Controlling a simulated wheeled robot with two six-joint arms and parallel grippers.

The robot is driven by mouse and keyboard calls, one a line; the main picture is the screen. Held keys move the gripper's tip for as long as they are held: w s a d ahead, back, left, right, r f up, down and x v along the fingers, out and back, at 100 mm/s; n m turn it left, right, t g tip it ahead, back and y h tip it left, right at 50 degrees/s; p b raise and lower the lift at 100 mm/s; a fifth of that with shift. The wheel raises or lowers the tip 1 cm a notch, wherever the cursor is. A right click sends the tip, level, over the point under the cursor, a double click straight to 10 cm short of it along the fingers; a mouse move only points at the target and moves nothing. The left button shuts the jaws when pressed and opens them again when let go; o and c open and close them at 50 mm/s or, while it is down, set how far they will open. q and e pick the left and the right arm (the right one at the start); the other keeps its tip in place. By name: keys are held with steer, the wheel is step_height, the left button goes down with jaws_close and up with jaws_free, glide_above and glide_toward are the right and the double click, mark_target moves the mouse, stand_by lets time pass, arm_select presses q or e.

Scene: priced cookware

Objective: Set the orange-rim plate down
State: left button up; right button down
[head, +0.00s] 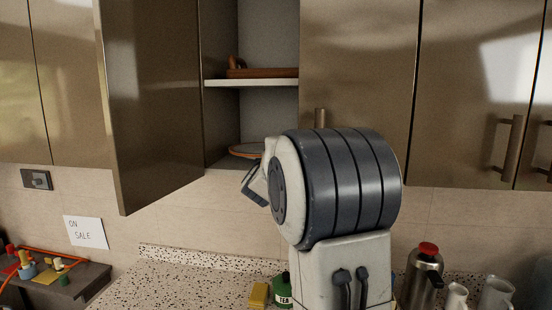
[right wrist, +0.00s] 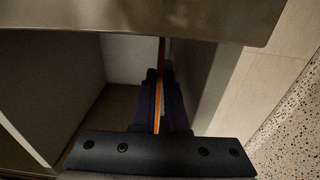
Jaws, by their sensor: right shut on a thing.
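The orange-rim plate (head: 246,151) lies roughly level in the lower compartment of the open wall cabinet, close to its floor. Only its left part shows in the head view; my right arm hides the rest. In the right wrist view the plate (right wrist: 158,108) shows edge-on as a thin orange strip between the dark fingers of my right gripper (right wrist: 160,80), which is shut on its rim. I cannot tell whether the plate touches the cabinet floor. In the head view the fingertips are hidden behind my arm. My left gripper is not in view.
The open cabinet door (head: 155,105) stands left of the compartment; a closed door (head: 358,65) is to the right. The shelf (head: 250,83) above holds a brown dish (head: 262,73). Below, the counter carries a green tea tin (head: 283,290) and a steel flask (head: 424,275).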

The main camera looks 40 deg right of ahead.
steer(key=shift+f+b, duration=0.35)
steer(key=shift+f, duration=0.15)
steer(key=c, duration=0.9)
jaws_free()
steer(key=shift+o, duration=0.2)
steer(key=shift+f, duration=0.15)
